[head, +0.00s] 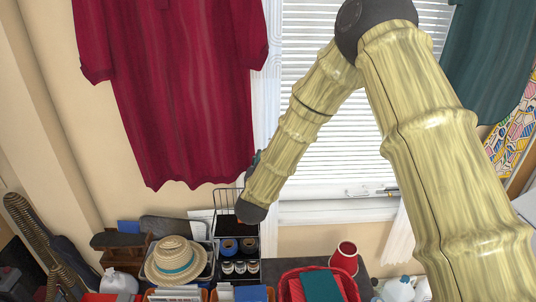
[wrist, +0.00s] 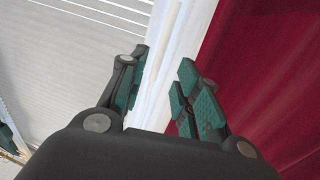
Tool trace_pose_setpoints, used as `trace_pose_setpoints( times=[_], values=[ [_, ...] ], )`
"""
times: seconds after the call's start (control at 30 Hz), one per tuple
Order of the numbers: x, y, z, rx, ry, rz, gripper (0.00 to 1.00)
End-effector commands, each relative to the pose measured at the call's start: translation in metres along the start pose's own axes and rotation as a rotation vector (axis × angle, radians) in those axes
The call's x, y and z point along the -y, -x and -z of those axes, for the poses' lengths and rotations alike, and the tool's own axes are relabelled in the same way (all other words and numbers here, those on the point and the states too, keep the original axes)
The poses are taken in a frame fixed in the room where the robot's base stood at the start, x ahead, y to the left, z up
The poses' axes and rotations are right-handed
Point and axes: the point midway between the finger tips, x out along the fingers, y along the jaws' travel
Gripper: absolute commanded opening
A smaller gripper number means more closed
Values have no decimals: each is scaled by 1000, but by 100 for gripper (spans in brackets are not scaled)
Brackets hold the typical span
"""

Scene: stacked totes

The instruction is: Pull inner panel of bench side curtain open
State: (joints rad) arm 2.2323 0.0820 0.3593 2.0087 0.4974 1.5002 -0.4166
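A narrow white curtain panel (head: 270,90) hangs between a dark red cloth (head: 180,80) and the blind-covered window (head: 320,75) in the head view. In the wrist view the white panel (wrist: 178,38) runs as a strip between the blinds on the left and the red cloth (wrist: 265,85) on the right. My gripper (wrist: 163,60) is open, with one teal-padded finger on each side of the strip. I cannot tell whether the panel lies between the pads or just behind them. In the head view my forearm mostly hides the gripper.
Below are a straw hat (head: 175,260), a black wire rack (head: 237,254), a red basket (head: 290,288) and a red cup (head: 344,257). A teal cloth (head: 490,65) hangs at right, with another white curtain (head: 401,238) low beside the window.

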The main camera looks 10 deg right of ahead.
Motion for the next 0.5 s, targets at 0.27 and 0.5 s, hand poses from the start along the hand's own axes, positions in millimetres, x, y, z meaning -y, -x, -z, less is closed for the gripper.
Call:
trace_pose_setpoints(
  times=[0.27,0.5],
  values=[
    [1,37,0,0,0,1,32],
    [0,46,0,1,-1,0,32]
  ],
)
